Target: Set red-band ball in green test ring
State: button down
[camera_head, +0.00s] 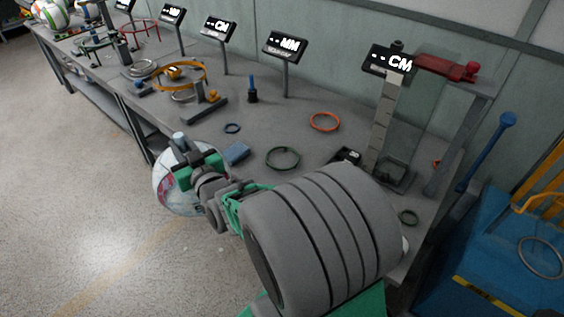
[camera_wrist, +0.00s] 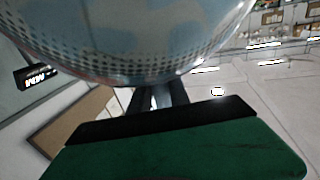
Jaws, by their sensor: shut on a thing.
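My gripper (camera_head: 190,168) is shut on a large pale ball (camera_head: 163,192), held in the air off the table's front edge. Reddish marks show on the ball's lower left; my gripper hides much of the rest. In the wrist view the ball (camera_wrist: 130,40) fills the top, pale blue and white with rows of dark dots, and the gripper (camera_wrist: 160,98) is below it. A dark green ring (camera_head: 283,147) lies flat on the table. A dark ring on a stand (camera_head: 93,37) is farther back; I cannot tell for sure which is the test ring.
The long grey table (camera_head: 255,135) carries an orange ring on a stand (camera_head: 204,68), a red ring on a stand (camera_head: 158,31), a loose orange ring (camera_head: 312,122) and several display signs. A tall measuring post (camera_head: 381,130) stands at right. Open floor (camera_head: 70,180) lies at left.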

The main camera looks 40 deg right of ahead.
jog(key=s+d+r+m+h+b, duration=0.1)
jog(key=s+d+r+h+b, duration=0.1)
jog(key=d, duration=0.6)
jog(key=s+d+r+m+h+b, duration=0.1)
jog(key=d+r, duration=0.1)
jog(key=d, duration=0.6)
jog(key=s+d+r+m+g+h+b, duration=0.1)
jog(key=s+d+r+h+b, duration=0.3)
jog(key=s+d, duration=0.65)
jog(key=w+d+f+y+p, duration=0.2)
jog(key=w+d+f, duration=0.5)
jog(key=w+f, duration=0.4)
jog(key=shift+d+f, duration=0.25)
jog(key=shift+f+b, duration=0.3)
jog(key=shift+f, duration=0.05)
jog(key=c, duration=1.2)
grip_release()
jog(key=shift+c, duration=0.2)
